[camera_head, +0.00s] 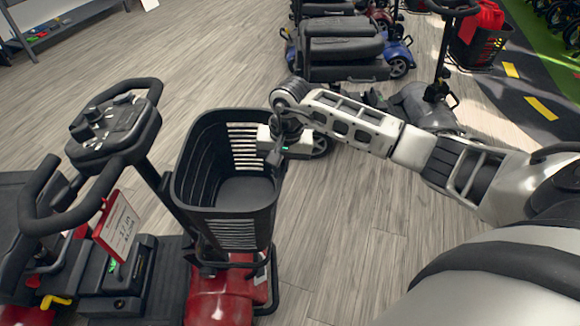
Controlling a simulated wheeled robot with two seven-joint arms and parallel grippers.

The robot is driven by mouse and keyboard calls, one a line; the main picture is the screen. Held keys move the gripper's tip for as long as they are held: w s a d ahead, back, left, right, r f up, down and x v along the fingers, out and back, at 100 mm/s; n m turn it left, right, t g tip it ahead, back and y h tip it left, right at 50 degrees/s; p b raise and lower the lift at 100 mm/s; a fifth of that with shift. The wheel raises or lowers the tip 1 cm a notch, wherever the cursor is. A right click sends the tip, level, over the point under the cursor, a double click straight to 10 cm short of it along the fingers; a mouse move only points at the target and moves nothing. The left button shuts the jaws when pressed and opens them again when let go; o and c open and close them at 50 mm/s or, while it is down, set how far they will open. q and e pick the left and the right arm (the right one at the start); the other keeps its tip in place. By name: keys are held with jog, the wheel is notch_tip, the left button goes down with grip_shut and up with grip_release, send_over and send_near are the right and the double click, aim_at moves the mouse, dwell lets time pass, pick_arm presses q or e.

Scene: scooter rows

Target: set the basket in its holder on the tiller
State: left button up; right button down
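The black basket (240,200) is empty and roughly upright in front of the tiller (158,180) of the red scooter. Its back wall is close to the tiller; the holder is hidden behind the basket, so I cannot tell whether the basket is seated in it. My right gripper (274,158) is at the basket's right-hand rim, its fingers appearing closed on the wall there. My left gripper is not in view.
The handlebar and console (115,125) stand left of the basket. A price card (118,226) hangs below them. Other scooters (340,48) stand behind, one with a basket holding a red item (486,22). Wooden floor (330,220) is clear to the right of the red scooter.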

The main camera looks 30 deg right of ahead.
jog(key=shift+w+a+f, duration=0.1)
jog(key=shift+w+a, duration=0.45)
jog(key=shift+a, duration=0.25)
pick_arm(q)
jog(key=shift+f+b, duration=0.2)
jog(key=shift+b, duration=0.15)
pick_arm(e)
jog(key=shift+f, duration=0.15)
pick_arm(q)
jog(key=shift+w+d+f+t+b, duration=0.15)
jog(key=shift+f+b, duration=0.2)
jog(key=shift+b, duration=0.65)
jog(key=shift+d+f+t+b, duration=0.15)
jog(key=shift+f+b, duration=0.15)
jog(key=shift+b, duration=0.7)
pick_arm(e)
jog(key=shift+w+a+f, duration=0.1)
jog(key=shift+a+f, duration=0.1)
jog(key=shift+f, duration=1.8)
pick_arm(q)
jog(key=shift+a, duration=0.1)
